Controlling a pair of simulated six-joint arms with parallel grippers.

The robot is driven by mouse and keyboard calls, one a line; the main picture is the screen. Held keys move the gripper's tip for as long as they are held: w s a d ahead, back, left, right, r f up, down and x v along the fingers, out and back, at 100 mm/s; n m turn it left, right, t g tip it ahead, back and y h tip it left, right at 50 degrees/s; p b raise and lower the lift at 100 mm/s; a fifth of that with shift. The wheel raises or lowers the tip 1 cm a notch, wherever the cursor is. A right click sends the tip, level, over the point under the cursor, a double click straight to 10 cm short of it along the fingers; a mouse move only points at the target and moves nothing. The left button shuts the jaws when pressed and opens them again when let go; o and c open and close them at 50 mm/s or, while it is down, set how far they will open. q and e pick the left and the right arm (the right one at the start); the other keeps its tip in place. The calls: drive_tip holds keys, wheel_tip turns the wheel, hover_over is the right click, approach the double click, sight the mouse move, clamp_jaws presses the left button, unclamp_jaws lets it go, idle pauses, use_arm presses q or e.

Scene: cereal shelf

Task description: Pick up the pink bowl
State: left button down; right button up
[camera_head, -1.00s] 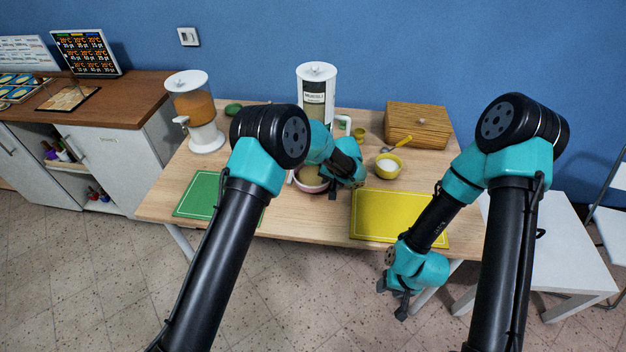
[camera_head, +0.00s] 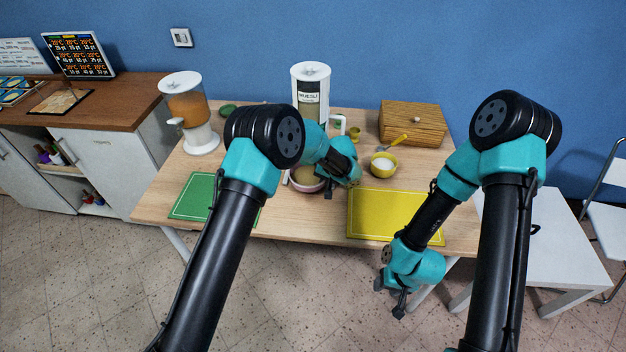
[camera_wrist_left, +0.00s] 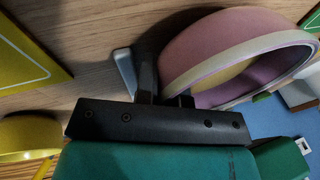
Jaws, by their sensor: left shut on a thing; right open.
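The pink bowl (camera_head: 304,183) stands on the wooden table, below the white-lidded dispenser in the head view, partly hidden by my left arm. It holds something tan. In the left wrist view the pink bowl (camera_wrist_left: 222,42) shows its pale rim and pink side. My left gripper (camera_wrist_left: 168,92) is shut on the bowl's rim, with a finger on either side of the wall. In the head view my left gripper (camera_head: 326,184) is at the bowl's right side, its fingers mostly hidden. My right gripper (camera_head: 399,303) hangs in front of the table, low and empty, pointing down.
A yellow bowl (camera_head: 383,165) with white contents stands right of the pink bowl. A yellow board (camera_head: 390,214) and a green board (camera_head: 193,196) lie at the front. A dispenser (camera_head: 311,92), an orange dispenser (camera_head: 190,108) and a wooden box (camera_head: 412,123) stand behind.

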use_arm(q)
drive_tip(key=shift+r, duration=0.2)
drive_tip(key=shift+r, duration=0.1)
drive_tip(key=shift+s, duration=0.35)
drive_tip(key=s+a, duration=0.2)
drive_tip(key=s, duration=1.3)
drive_tip(key=s+a, duration=0.2)
drive_tip(key=s, duration=1.4)
drive_tip(key=shift+a, duration=0.15)
idle(0.8)
